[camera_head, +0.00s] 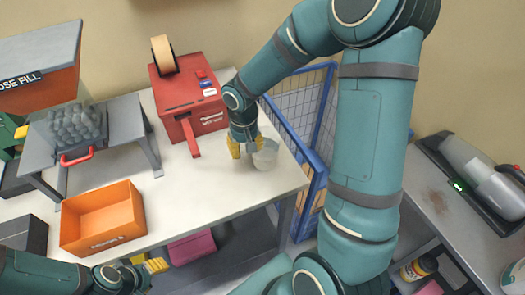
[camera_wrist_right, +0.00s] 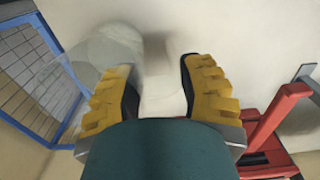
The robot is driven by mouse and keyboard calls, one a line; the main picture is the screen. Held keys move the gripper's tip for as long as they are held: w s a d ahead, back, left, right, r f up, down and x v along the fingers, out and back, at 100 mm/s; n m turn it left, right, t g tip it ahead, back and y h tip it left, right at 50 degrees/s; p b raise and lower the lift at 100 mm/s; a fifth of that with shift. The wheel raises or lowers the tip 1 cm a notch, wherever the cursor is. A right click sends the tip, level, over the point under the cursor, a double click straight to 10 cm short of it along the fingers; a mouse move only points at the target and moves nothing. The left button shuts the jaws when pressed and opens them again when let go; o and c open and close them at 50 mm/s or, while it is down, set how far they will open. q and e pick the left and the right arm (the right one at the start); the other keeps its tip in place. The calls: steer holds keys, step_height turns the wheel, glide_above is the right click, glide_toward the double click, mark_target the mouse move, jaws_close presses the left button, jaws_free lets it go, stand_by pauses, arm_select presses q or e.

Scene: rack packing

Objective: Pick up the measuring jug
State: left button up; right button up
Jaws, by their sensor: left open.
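The measuring jug (camera_head: 265,154) is a clear, greyish vessel standing on the white table near its right edge. It also shows, blurred and see-through, in the right wrist view (camera_wrist_right: 112,48), overlapping the finger at left. My right gripper (camera_head: 247,148) is down at the jug's left side. My left gripper (camera_head: 148,275) is open and empty at the lower left, in front of the table.
A red machine (camera_head: 188,98) with a lever stands behind and left of the right gripper. An orange bin (camera_head: 103,216) sits at the table's front left. A blue mesh cage (camera_head: 306,150) borders the table's right side. The table's middle front is clear.

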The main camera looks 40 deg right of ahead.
jaws_close()
steer(key=shift+r, duration=0.15)
